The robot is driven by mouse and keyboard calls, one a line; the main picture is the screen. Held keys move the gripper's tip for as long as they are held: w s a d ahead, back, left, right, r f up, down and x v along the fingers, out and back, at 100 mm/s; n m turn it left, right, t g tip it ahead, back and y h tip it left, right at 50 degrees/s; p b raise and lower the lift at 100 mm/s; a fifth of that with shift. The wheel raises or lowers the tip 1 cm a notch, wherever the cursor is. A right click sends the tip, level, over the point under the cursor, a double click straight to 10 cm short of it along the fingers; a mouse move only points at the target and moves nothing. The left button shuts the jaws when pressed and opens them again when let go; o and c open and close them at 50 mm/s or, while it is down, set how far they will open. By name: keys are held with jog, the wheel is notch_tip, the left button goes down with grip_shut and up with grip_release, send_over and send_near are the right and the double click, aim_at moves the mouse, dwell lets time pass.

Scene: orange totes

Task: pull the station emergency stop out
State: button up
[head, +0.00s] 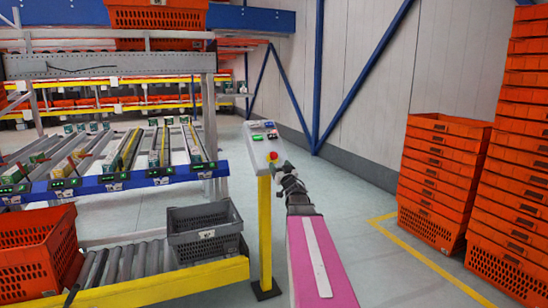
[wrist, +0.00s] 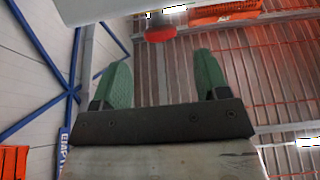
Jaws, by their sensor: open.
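The emergency stop is a red mushroom button (head: 273,156) on a yellow base, low on the grey control panel (head: 262,143) on top of a yellow post. In the wrist view the red button (wrist: 160,34) is at the top middle, beyond the fingertips and between their lines. My gripper (head: 277,167) is just below and in front of the button in the head view; its tips are hard to make out there. In the wrist view my gripper (wrist: 162,75) has its two green fingers wide apart with nothing between them. The button is not visibly touched.
Green and red buttons (head: 264,136) sit higher on the panel. A grey crate (head: 205,232) and an orange tote (head: 38,252) stand on the roller conveyor at left. Stacked orange totes (head: 440,175) stand at right. The floor between post and stacks is clear.

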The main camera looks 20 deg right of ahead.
aim_at(275, 158)
jog(key=x, duration=0.8)
jog(key=shift+f, duration=0.1)
